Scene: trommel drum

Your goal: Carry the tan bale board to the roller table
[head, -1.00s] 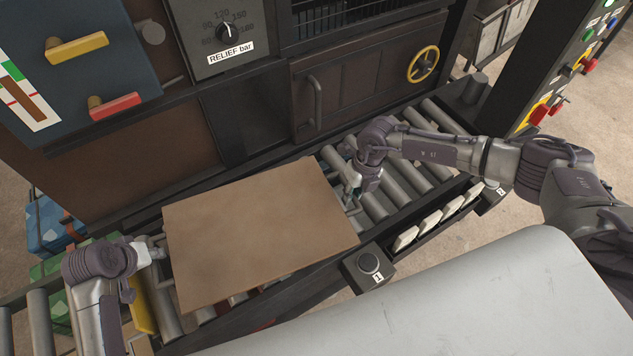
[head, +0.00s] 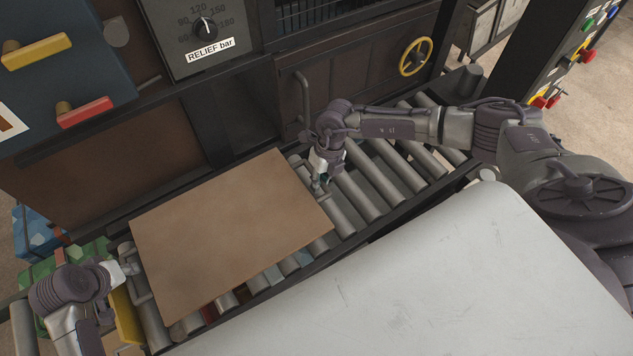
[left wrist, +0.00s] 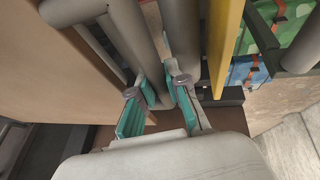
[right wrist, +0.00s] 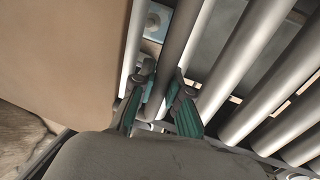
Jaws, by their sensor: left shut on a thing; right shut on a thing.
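The tan bale board (head: 230,235) is a flat rectangle over the grey roller table (head: 385,165), with a bar handle at each short side. I cannot tell whether it rests on the rollers or hangs just above them. My left gripper (head: 133,268) is shut on the left handle, and the left wrist view shows its teal finger pads around a grey bar (left wrist: 155,50). My right gripper (head: 321,184) is shut on the right handle, with the bar between its pads in the right wrist view (right wrist: 160,100). The board's edge (right wrist: 128,40) lies beside it.
Bare rollers lie to the right of the board. A dark machine with a yellow handwheel (head: 418,57) and a RELIEF dial (head: 205,28) stands behind. A pale grey surface (head: 430,280) fills the front. A yellow bar (head: 127,315) and patterned blocks (head: 40,230) are at left.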

